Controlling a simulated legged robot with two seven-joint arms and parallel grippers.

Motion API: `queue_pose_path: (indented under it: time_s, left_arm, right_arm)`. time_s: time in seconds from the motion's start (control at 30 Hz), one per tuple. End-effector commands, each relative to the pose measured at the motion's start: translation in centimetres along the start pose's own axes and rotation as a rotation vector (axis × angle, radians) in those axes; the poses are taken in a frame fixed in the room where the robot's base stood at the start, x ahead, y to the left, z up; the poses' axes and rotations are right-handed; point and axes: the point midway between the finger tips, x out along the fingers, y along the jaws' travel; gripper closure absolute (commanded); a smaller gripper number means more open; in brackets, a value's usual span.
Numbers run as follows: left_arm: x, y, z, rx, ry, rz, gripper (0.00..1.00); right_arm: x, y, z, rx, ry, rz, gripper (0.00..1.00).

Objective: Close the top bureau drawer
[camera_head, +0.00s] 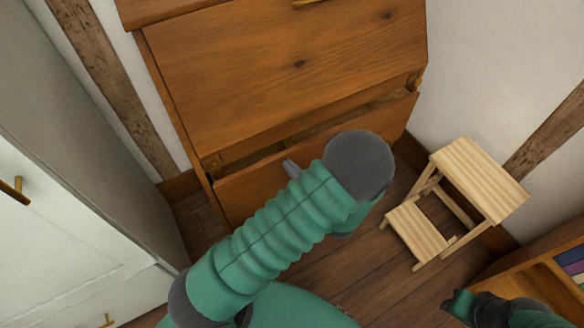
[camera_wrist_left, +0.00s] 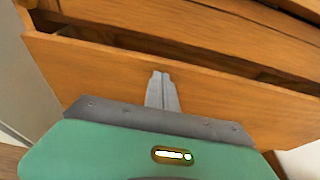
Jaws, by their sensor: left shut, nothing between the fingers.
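The wooden bureau (camera_head: 290,65) stands against the wall with its sloping front up. Below that front, the top drawer (camera_head: 245,192) is pulled out a little, with a dark gap above its front panel. In the left wrist view the drawer front (camera_wrist_left: 85,70) spans the picture, with the gap behind its top edge. My left gripper (camera_head: 291,167) is shut and empty, its fingertips at the drawer front; the wrist view shows the closed fingers (camera_wrist_left: 162,82) against the panel, though contact is unclear. My arm hides part of the drawer. My right gripper (camera_head: 458,305) is low at right, its fingers unclear.
A pale wooden step stool (camera_head: 470,180) stands right of the bureau. A white cabinet (camera_head: 70,225) is at left. A low bookshelf (camera_head: 520,265) with books is at lower right. Floorboards (camera_head: 380,260) are clear between the bureau and stool.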

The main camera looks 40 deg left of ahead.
Motion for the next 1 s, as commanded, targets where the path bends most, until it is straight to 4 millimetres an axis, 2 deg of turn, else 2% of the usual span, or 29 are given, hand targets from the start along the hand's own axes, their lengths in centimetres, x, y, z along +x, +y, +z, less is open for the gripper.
queue_pose_path:
  time_s: [0.37,0.63,1.0]
  left_arm:
    - [0.9,0.1,0.1,-0.001,0.006,0.002,1.00]
    - [4.4,0.2,1.2,-0.001,0.004,0.003,1.00]
    - [4.7,0.1,1.4,-0.003,0.000,0.001,1.00]
  right_arm:
    - [-0.1,0.0,0.0,0.000,0.000,0.000,0.63]
    - [-0.2,0.0,-0.1,0.000,0.000,0.000,0.63]
    - [-0.3,0.0,-0.1,0.000,0.000,0.000,0.63]
